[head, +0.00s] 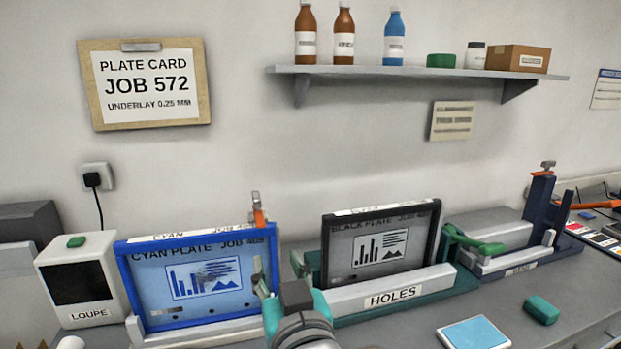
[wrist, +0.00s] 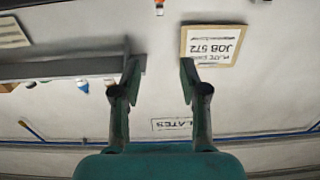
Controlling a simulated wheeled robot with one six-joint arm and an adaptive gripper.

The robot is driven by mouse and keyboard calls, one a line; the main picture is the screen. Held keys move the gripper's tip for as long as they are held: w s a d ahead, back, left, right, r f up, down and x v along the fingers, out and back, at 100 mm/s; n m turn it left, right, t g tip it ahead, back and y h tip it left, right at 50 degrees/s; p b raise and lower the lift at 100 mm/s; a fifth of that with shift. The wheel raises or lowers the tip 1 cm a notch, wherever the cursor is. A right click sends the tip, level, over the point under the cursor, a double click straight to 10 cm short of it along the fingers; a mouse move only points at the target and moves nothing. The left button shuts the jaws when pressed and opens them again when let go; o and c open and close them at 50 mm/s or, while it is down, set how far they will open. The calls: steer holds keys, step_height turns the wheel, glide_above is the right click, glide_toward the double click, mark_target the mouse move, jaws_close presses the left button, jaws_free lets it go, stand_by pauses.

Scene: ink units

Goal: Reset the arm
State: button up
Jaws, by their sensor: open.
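My gripper (head: 278,266) is at the bottom centre of the head view, with its two teal-green fingers spread and pointing up toward the wall. In the wrist view the gripper (wrist: 160,78) is open, with nothing between its fingers. It is in front of the gap between the cyan plate (head: 208,280) in its blue frame and the black plate (head: 381,249) in its dark frame. My arm hides part of the bench there. The wrist view is upside down and shows the wall, with the plate card (wrist: 211,46) beyond the fingers.
A loupe box (head: 82,280) stands at the left. A green-based unit labelled HOLES (head: 393,297) and a dark blue clamp unit (head: 540,215) stand to the right. A light blue pad (head: 474,333) and a green block (head: 541,309) lie at front right. A shelf (head: 415,72) holds bottles above.

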steer(key=s+d+f+h, duration=0.1)
steer(key=s+d+f, duration=0.25)
steer(key=f, duration=0.55)
steer(key=s+d+f+g, duration=0.1)
steer(key=s+d+f, duration=0.3)
steer(key=f, duration=0.5)
steer(key=s+d+f+h, duration=0.1)
steer(key=s+d+f, duration=0.2)
steer(key=d+f, duration=0.45)
steer(key=s+d+f+m+h, duration=0.1)
steer(key=s+d+f, duration=0.3)
steer(key=s+f, duration=0.7)
steer(key=s+d+m+h, duration=0.1)
steer(key=s+d, duration=0.1)
steer(key=s, duration=0.6)
steer(key=s+d+r+m+g+h, duration=0.1)
steer(key=s+d, duration=0.1)
steer(key=s, duration=0.7)
steer(key=shift+s, duration=0.25)
